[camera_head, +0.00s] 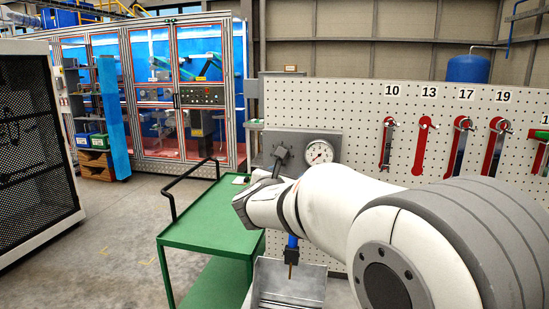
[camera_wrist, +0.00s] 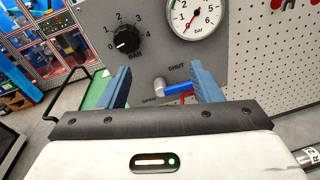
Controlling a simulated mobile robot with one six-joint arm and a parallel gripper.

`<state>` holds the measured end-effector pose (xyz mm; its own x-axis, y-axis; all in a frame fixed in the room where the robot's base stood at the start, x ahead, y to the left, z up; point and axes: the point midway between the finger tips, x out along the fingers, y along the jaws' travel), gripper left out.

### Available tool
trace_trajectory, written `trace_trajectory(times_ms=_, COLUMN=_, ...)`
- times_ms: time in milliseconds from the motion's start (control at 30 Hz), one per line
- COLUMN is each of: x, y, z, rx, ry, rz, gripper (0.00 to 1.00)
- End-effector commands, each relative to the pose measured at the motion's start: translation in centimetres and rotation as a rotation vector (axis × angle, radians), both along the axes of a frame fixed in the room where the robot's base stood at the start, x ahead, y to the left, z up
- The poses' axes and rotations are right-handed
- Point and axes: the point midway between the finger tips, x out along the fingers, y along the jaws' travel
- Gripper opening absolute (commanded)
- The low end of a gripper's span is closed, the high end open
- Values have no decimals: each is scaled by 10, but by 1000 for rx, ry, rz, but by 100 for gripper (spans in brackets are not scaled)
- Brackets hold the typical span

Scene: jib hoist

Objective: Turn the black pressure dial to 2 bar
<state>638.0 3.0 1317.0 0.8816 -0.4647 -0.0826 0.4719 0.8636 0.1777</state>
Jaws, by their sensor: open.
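The black pressure dial (camera_wrist: 126,41) is on a grey panel (camera_wrist: 152,60), upper left in the wrist view. Numbers 0 to 4 ring it above the word BAR. Its white mark appears to point lower left, near 0. In the head view the dial (camera_head: 282,153) is a small dark shape left of the round gauge. My gripper (camera_wrist: 160,78) is open, with its two blue-grey fingers apart and nothing between them. It is in front of the panel, apart from the dial, which shows above and left of the fingertips. In the head view my arm hides part of the panel.
A white gauge (camera_wrist: 197,15) with a red needle is right of the dial. A blue valve handle (camera_wrist: 177,88) by SHUT and OPEN labels shows beyond the fingers. A green cart (camera_head: 208,225) and metal bin (camera_head: 290,285) stand below. Wrenches hang on the pegboard (camera_head: 360,125).

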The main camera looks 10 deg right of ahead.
Motion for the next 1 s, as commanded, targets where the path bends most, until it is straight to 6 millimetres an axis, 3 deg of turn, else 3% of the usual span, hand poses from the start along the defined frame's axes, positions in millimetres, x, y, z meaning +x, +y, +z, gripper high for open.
trace_trajectory(times_ms=100, x=17, y=19, z=8, rx=-127, ry=3, rz=69, gripper=58)
trace_trajectory(times_ms=233, x=26, y=28, z=13, rx=-193, ry=3, rz=101, gripper=58)
trace_trajectory(times_ms=700, x=87, y=3, z=14, rx=-200, ry=4, rz=101, gripper=58)
trace_trajectory(times_ms=1000, x=97, y=-1, z=12, rx=-198, ry=3, rz=102, gripper=58)
